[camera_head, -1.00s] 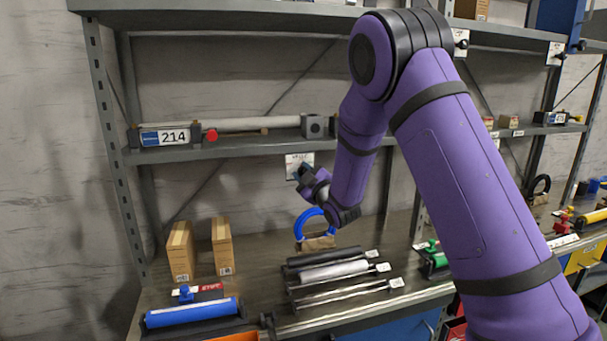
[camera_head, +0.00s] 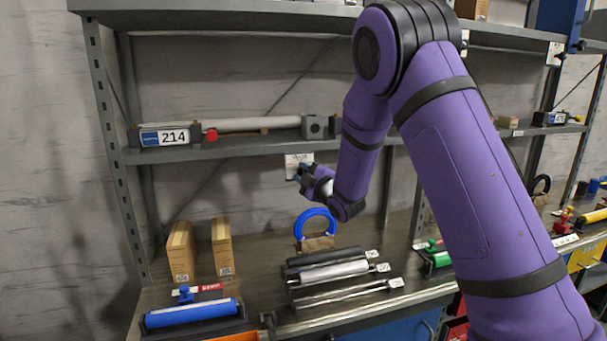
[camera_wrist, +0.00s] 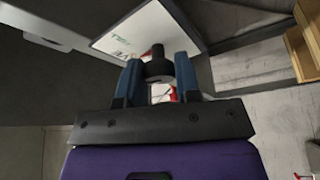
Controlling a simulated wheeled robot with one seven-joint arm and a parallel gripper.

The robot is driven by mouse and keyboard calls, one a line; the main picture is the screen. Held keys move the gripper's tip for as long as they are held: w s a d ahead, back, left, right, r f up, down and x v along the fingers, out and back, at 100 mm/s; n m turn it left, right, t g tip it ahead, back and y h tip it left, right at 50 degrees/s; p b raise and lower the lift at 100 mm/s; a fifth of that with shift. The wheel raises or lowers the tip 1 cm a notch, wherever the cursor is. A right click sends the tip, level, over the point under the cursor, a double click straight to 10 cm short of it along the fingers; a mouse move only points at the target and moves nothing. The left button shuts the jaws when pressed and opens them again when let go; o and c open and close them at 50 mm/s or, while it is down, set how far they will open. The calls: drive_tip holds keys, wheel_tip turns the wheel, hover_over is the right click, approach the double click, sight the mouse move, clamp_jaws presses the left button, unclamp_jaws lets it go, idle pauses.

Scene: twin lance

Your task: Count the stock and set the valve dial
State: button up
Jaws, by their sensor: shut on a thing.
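The valve dial is a black knob (camera_wrist: 158,68) on a white plate (camera_wrist: 140,38) with green lettering, seen in the wrist view. The plate (camera_head: 293,160) also shows in the head view, hanging below the middle shelf's front edge. My gripper (camera_wrist: 160,62) has its two blue fingers closed on either side of the knob. In the head view my gripper (camera_head: 301,173) covers the lower part of the plate. The knob's pointer and setting cannot be read. Two cardboard boxes (camera_head: 180,252) (camera_head: 222,247) stand upright on the bench at left.
The middle shelf (camera_head: 240,146) holds a long grey bar (camera_head: 255,124) and a sign reading 214 (camera_head: 165,137). On the bench (camera_head: 252,262) are a blue ring (camera_head: 315,212), a blue roller (camera_head: 190,313) and several dark and silver rods (camera_head: 335,270).

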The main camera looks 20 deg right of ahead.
drive_tip(key=o, duration=0.9)
drive_tip(key=shift+o, duration=0.2)
drive_tip(key=shift+s, duration=0.1)
drive_tip(key=v, duration=1)
drive_tip(key=shift+s+d+f, duration=0.15)
drive_tip(key=shift+s, duration=0.1)
